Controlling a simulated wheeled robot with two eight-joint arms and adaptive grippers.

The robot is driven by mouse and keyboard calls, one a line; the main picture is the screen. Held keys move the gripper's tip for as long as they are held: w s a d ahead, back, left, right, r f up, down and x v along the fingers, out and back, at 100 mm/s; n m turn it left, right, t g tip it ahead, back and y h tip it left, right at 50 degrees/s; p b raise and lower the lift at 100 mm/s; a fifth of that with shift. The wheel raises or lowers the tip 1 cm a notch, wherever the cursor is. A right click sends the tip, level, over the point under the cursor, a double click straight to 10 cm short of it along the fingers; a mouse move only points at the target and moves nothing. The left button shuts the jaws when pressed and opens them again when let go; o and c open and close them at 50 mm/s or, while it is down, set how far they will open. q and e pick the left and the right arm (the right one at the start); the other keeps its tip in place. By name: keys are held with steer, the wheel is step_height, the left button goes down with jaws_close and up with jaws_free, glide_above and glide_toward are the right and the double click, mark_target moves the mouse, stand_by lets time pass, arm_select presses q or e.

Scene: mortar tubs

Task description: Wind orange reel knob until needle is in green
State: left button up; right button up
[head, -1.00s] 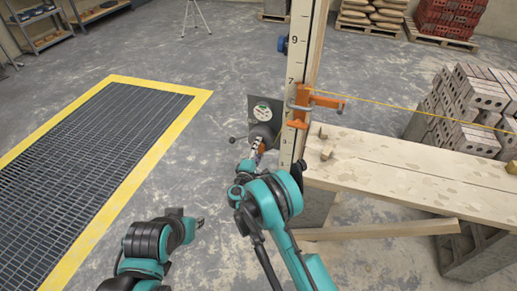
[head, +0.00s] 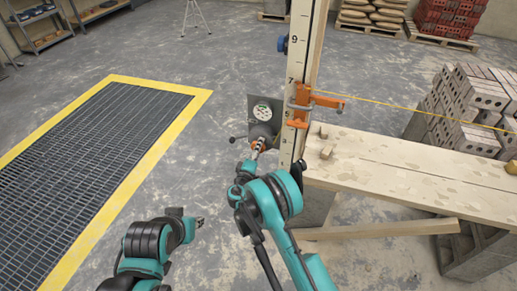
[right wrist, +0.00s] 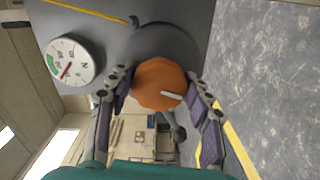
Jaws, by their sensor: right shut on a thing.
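The orange reel knob (right wrist: 159,84), with a white mark on its face, sits on a dark round reel (right wrist: 185,48). My right gripper (right wrist: 160,98) is shut on the knob, a finger on each side; in the head view the gripper (head: 257,149) is at the reel. The gauge (right wrist: 75,62) has a white face, a green band and a red needle. The needle's tip looks close to one end of the green band; whether it lies inside is too small to tell. The gauge also shows in the head view (head: 263,112). My left gripper (head: 199,222) is away from the reel, over the floor.
A tall marked post (head: 302,60) stands right of the reel, with an orange clamp (head: 303,104) and a yellow line (head: 400,107). A plank bench (head: 400,165) extends right. A yellow-edged floor grating (head: 95,150) lies left. Floor between is clear.

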steer(key=o, duration=1.2)
steer(key=v, duration=0.7)
steer(key=shift+s, duration=0.25)
